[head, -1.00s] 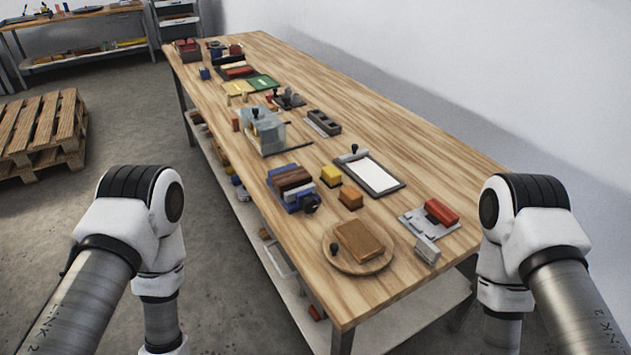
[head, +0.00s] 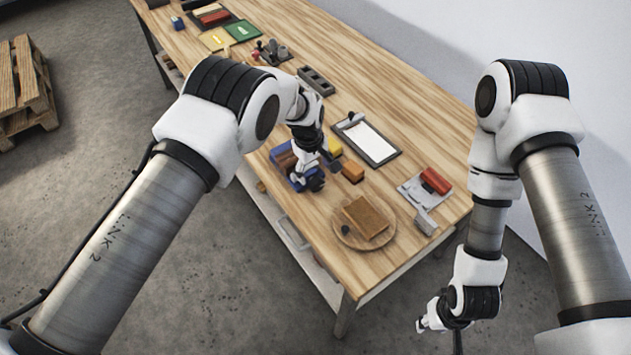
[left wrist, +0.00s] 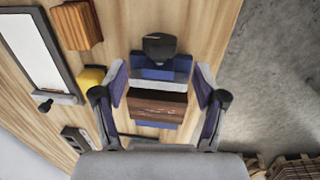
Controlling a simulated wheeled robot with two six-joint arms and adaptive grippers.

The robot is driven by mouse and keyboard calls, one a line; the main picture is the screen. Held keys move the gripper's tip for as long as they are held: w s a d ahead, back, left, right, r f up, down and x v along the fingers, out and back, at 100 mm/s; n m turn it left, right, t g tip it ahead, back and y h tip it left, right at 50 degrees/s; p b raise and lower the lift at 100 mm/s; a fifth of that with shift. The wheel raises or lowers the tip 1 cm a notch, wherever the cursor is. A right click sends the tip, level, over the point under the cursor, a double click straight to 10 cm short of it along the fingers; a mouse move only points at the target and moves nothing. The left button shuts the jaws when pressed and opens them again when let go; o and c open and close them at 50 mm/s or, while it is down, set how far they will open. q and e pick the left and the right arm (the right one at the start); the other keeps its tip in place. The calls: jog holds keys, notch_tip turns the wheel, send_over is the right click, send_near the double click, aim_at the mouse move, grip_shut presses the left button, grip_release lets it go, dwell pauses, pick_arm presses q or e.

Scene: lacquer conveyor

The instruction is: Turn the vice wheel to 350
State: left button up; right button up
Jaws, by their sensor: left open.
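The blue vice (head: 293,182) stands near the table's left edge, partly hidden by my left gripper in the head view. Its dark wheel (head: 316,183) faces the near end of the table. In the left wrist view the wheel (left wrist: 160,47) is at the top, beyond the blue vice body (left wrist: 150,73). A brown block (left wrist: 158,105) sits in the vice. My left gripper (left wrist: 160,82) is open above the vice, one finger on each side of it, with the wheel past the fingertips. My right gripper (head: 432,318) hangs low beside the table, its jaws unclear. No scale number is readable.
A round board (head: 349,237) with a brown block is near the vice. A yellow block (left wrist: 91,78) and an orange-brown block (head: 352,171) are beside it. A clipboard (head: 368,141) and a grey plate with a red block (head: 435,181) lie to the right.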

aim_at(317, 180)
pick_arm(q)
jog(key=f+b, duration=0.1)
jog(key=f, duration=0.1)
jog(key=f+b, duration=0.1)
jog(key=f, duration=0.1)
jog(key=f+b, duration=0.2)
jog(key=shift+w+d, duration=0.15)
jog(key=shift+d, duration=0.25)
pick_arm(e)
notch_tip(317, 180, down, 5)
jog(key=shift+d+f, duration=0.1)
